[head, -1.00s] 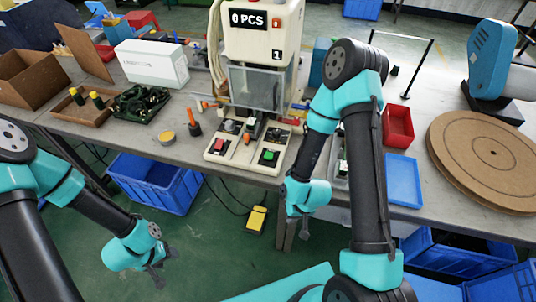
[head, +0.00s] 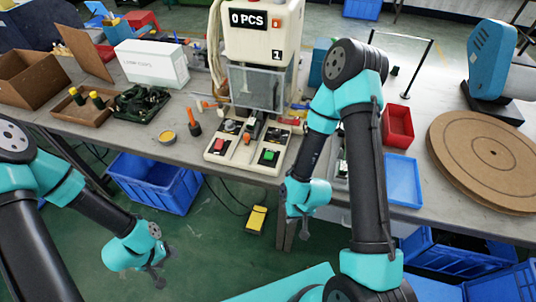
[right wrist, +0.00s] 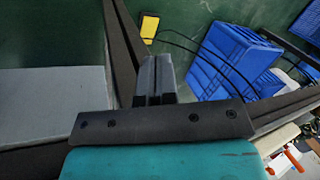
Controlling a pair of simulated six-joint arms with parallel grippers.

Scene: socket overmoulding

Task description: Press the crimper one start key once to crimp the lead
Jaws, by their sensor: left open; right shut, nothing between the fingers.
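The crimper (head: 262,50) stands on the bench in the head view, with "0 PCS" on its display and the number 1 below it. Its base panel (head: 243,158) carries a green key (head: 269,155) at the right and a red key (head: 218,146) at the left. My right gripper (head: 305,232) hangs in front of the bench edge, right of and below the panel; in the right wrist view (right wrist: 155,72) its fingers are together and empty. My left gripper (head: 163,270) is open and empty over the floor at the lower left. I cannot make out a lead in the crimper.
A yellow pedal (head: 255,219) lies on the floor below the bench, beside a blue crate (head: 152,183). A red bin (head: 397,126), blue tray (head: 403,181) and round brown disc (head: 487,160) occupy the bench's right side.

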